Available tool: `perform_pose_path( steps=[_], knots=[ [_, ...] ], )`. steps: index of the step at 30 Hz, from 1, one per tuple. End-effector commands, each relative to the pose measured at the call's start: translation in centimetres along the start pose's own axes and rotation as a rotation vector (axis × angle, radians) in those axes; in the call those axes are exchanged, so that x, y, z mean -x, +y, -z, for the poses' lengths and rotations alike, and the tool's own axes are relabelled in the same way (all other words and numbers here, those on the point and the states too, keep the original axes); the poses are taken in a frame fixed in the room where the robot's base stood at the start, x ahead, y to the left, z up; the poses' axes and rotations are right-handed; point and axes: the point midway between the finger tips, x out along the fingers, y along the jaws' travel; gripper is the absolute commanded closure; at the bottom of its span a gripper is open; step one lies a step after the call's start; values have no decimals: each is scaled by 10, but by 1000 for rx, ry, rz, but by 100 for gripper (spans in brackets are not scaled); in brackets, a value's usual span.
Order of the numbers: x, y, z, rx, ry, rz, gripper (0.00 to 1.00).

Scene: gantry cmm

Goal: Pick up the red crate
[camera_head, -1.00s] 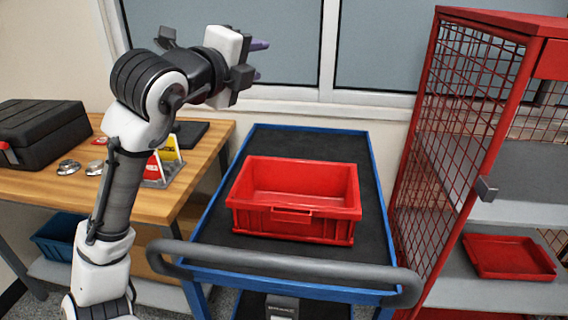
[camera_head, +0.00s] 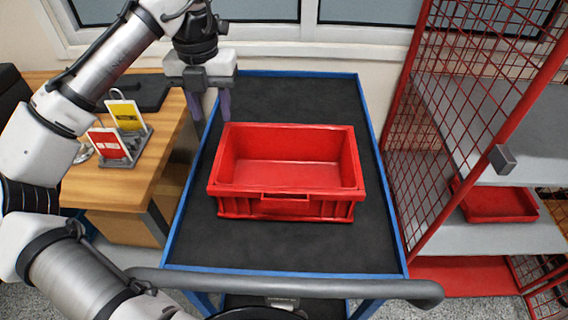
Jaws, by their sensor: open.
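The red crate (camera_head: 290,206) stands upright and looks empty, on the black top of a blue-edged cart (camera_head: 190,252). Its handle faces the front. My gripper (camera_head: 211,110) points downward with two purple fingers apart. It is at the crate's back left corner in the picture, with nothing between the fingers. The right finger shows close to the crate's rim, and I cannot tell whether it touches.
A grey push handle (camera_head: 290,287) runs across the cart's front. A wooden bench (camera_head: 118,188) with red and yellow signs (camera_head: 118,130) stands at the left. A red mesh cabinet (camera_head: 445,150) with a shallow red tray (camera_head: 497,204) stands at the right. The cart top before the crate is clear.

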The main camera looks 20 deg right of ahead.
Motion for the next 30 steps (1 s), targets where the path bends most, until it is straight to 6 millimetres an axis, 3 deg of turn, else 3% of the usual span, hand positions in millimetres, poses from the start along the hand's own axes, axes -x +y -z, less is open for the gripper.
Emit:
perform_pose_path(
  steps=[9, 17, 25, 30],
  knots=[
    [-59, 0, 0, 2, 0, 1, 59],
    [-78, 0, 0, 2, -1, -1, 59],
    [-116, 1, 1, 3, -1, 0, 59],
    [-123, 0, 0, 2, -2, 1, 59]
  ],
)
